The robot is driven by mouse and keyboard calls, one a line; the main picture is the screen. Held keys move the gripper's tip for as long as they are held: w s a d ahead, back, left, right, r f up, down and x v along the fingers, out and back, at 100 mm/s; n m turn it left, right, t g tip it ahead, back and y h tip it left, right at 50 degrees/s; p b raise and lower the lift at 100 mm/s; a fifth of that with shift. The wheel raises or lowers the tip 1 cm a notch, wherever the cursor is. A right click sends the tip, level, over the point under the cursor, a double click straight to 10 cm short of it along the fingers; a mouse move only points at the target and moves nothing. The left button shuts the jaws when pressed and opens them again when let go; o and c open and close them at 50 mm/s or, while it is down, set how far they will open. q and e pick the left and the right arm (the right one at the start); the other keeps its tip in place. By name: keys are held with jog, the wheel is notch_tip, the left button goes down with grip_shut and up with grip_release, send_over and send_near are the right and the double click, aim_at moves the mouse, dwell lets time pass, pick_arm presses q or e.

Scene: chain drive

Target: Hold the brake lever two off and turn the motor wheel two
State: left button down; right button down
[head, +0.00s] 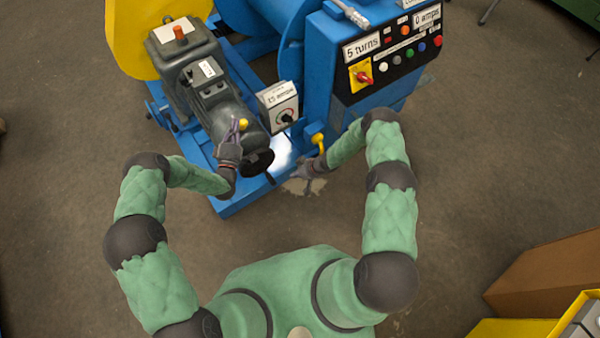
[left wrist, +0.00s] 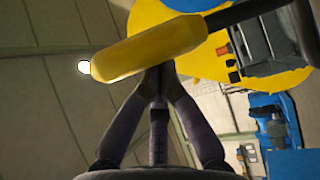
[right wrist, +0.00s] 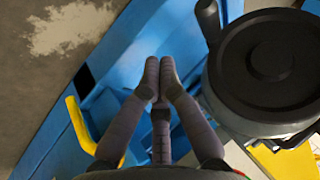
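The black motor wheel (head: 257,162) with its crank handle sits at the near end of the grey motor (head: 222,108). It fills the right of the right wrist view (right wrist: 275,58). A yellow-handled lever (left wrist: 150,50) crosses just beyond my left fingertips in the left wrist view; its knob (head: 243,124) shows beside the motor. My left gripper (head: 236,132) has its fingers together at the handle's underside, not around it. My right gripper (head: 298,174) is shut and empty, beside the wheel and apart from it. Another yellow lever (head: 318,142) stands right of the wheel, also in the right wrist view (right wrist: 82,127).
A control panel (head: 385,62) with buttons and a red switch stands right on the blue machine. A labelled box with a dial (head: 280,108) stands between motor and panel. The blue base (head: 238,200) edges the front. A box (head: 545,275) lies at lower right.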

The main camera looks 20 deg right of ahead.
jog(key=shift+w+a+f, duration=0.1)
jog(key=shift+a+f, duration=0.3)
jog(key=shift+a, duration=0.5)
jog(key=shift+w+a+f, duration=0.1)
jog(key=shift+a+f, duration=0.35)
jog(key=shift+a, duration=0.4)
jog(key=shift+a+f, duration=0.4)
jog(key=shift+a, duration=0.5)
